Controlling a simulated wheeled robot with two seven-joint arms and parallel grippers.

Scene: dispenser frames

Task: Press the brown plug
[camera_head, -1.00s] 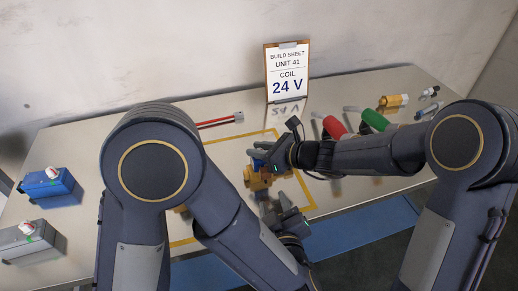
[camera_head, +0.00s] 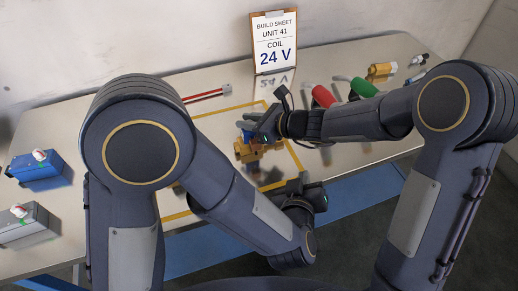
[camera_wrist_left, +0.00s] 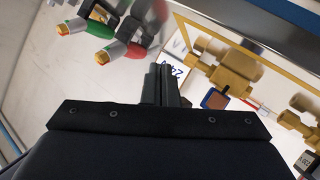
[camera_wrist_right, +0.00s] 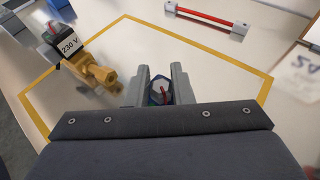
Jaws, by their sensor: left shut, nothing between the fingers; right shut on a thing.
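I cannot clearly make out the brown plug. A small brown face with a blue rim (camera_wrist_left: 214,99) sits beside a brass body (camera_wrist_left: 225,70) in the left wrist view. My right gripper (camera_wrist_right: 160,82) is shut on a small blue part (camera_wrist_right: 159,92) with a red mark; its fingers hide the sides. In the head view this gripper (camera_head: 258,124) is just above the brass parts (camera_head: 247,153). My left gripper (camera_head: 302,184) is at the table's front edge, to the right of the brass parts. Its fingers (camera_wrist_left: 163,84) are shut and empty in the left wrist view.
A black block marked 230 V (camera_wrist_right: 69,44) is on a brass part inside the yellow outline (camera_wrist_right: 262,100). A build sheet reading 24 V (camera_head: 274,45) stands at the back. Red (camera_head: 323,96) and green (camera_head: 362,89) cylinders are right. Blue (camera_head: 40,172) and grey (camera_head: 28,226) boxes are left.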

